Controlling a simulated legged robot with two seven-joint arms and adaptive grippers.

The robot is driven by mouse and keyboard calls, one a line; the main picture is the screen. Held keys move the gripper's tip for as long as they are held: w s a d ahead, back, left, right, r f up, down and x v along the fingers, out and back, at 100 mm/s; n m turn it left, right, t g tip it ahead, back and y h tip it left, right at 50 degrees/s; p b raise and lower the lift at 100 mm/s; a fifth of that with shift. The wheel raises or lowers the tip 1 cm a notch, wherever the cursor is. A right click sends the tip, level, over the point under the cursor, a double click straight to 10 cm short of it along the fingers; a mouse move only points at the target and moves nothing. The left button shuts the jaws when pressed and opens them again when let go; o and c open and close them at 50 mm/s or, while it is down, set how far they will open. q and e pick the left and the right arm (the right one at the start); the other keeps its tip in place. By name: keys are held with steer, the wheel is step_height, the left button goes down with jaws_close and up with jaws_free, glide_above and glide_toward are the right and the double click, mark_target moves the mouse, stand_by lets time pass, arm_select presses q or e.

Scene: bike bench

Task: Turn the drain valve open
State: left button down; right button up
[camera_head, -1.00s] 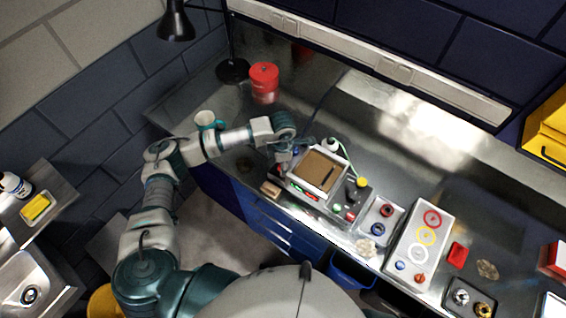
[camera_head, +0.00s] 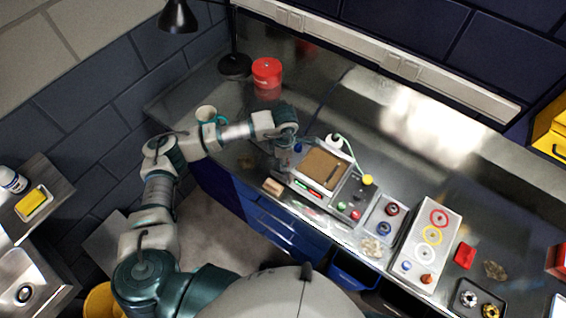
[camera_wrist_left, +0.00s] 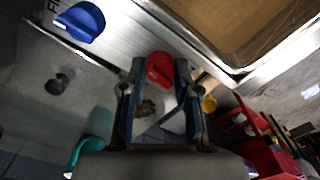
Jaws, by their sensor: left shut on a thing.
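A red valve knob (camera_wrist_left: 160,68) sits on the side panel of the tank unit, between my left fingertips in the left wrist view. My left gripper (camera_wrist_left: 158,80) is shut on this knob. A blue knob (camera_wrist_left: 82,20) is on the same panel, beside a partly cut-off label. In the head view my left gripper (camera_head: 283,166) points down at the left end of the tank unit (camera_head: 341,192), which has a brown surface (camera_head: 320,168) within a pale rim. The red knob is hidden there behind the gripper. My right gripper is not in view.
A teal-and-white mug (camera_head: 206,114) stands behind my left forearm. A red can (camera_head: 267,72) and black lamp (camera_head: 235,65) stand farther back. A wooden block (camera_head: 272,187) lies at the front edge. A white bottle (camera_head: 334,142) is behind the unit. Bare bench lies behind it.

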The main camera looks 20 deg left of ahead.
arm_select(q)
steer(key=m+b, duration=0.4)
steer(key=shift+w+d+f+b, duration=0.15)
steer(key=shift+b, duration=0.25)
steer(key=shift+m+b, duration=0.4)
steer(key=shift+m, duration=0.1)
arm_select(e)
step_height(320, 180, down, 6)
arm_select(q)
steer(key=shift+m+b, duration=1.2)
steer(key=shift+b, duration=0.05)
steer(key=m+b, duration=0.3)
steer(key=shift+m, duration=0.7)
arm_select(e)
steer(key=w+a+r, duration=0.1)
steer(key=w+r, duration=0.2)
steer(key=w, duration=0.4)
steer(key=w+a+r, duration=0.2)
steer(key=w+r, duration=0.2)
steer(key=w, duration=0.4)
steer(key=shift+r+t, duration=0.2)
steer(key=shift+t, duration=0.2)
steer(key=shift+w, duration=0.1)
